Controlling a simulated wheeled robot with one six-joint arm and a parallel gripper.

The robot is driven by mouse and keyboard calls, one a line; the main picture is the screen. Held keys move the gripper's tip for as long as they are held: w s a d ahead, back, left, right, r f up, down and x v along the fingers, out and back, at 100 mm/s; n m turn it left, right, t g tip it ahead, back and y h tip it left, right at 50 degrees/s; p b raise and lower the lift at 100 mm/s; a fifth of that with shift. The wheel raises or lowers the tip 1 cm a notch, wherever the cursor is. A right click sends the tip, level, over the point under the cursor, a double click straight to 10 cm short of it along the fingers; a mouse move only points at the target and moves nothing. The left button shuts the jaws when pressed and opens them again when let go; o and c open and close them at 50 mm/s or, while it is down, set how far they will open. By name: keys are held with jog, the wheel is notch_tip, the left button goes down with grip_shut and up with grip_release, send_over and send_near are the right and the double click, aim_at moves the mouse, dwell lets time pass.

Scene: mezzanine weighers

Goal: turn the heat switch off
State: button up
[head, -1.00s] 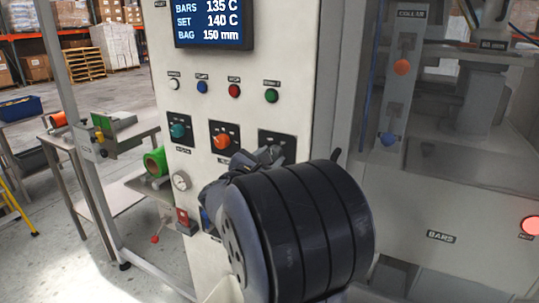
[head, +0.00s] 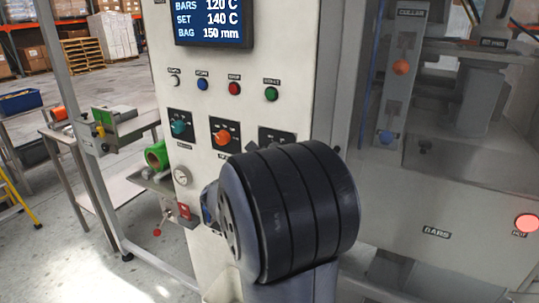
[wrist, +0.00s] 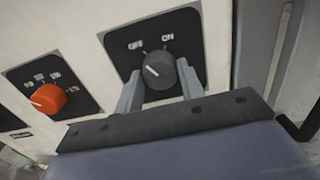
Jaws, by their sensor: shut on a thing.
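The heat switch (wrist: 166,70) is a dark grey round knob on a black plate (wrist: 185,37) marked OFF and ON in the wrist view. Its white pointer line slants up-left, toward the OFF mark. My gripper (wrist: 160,76) is shut on this knob, one finger on each side. In the head view the top of the black plate (head: 277,135) shows, but my arm hides the knob and the fingers.
An orange selector knob (wrist: 48,98) is left of the switch. Above are several small buttons and a display (head: 213,22) reading BARS 120 C, SET 140 C. A red HOT lamp (head: 526,222) glows at right. A gauge (head: 183,176) is lower left.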

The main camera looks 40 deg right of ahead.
jog(key=o, duration=1)
jog(key=shift+a, duration=0.1)
jog(key=b+v, duration=0.1)
jog(key=v, duration=0.9)
jog(key=shift+s+a, duration=0.2)
jog(key=shift+a, duration=0.05)
jog(key=x, duration=1)
jog(key=shift+w+d+p, duration=0.2)
jog(key=shift+d+p, duration=0.15)
jog(key=shift+p, duration=0.05)
